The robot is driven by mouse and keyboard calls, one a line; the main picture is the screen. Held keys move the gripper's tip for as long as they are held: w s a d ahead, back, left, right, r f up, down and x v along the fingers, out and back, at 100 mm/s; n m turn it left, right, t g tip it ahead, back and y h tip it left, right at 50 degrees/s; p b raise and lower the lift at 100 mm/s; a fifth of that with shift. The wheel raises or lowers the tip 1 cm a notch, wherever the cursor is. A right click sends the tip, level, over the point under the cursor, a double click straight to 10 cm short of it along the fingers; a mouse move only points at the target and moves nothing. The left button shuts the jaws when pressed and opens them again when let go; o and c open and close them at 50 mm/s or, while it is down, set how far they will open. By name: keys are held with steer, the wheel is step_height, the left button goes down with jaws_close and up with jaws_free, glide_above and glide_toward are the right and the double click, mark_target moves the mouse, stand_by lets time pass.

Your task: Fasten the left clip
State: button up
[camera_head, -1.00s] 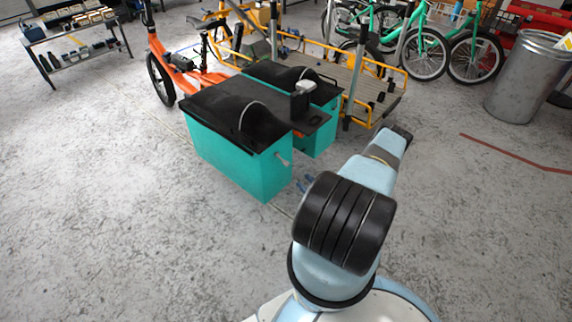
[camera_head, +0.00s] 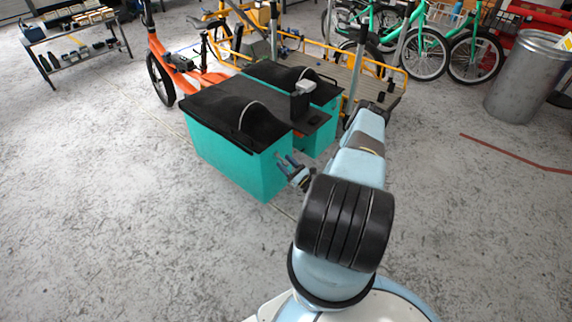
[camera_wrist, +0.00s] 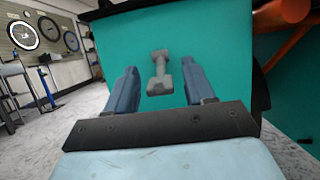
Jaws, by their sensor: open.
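The left teal box (camera_head: 235,160) of the orange cargo bike has a black lid. In the wrist view a grey clip (camera_wrist: 159,74) stands upright on the box's teal face (camera_wrist: 215,45). My gripper (camera_wrist: 160,85) is open, with one blue finger on each side of the clip as seen from the wrist. I cannot tell the remaining distance to the clip or whether the fingers touch it. In the head view my gripper (camera_head: 287,164) is at the near right end of the left box, and it hides the clip there.
The right teal box (camera_head: 325,110) stands close beside the left one. The orange bike frame (camera_head: 155,50) and a yellow-railed cargo bed (camera_head: 345,75) are behind. A metal bin (camera_head: 522,80) stands far right. The floor in front is clear.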

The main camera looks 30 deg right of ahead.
jaws_close()
stand_by(0.5)
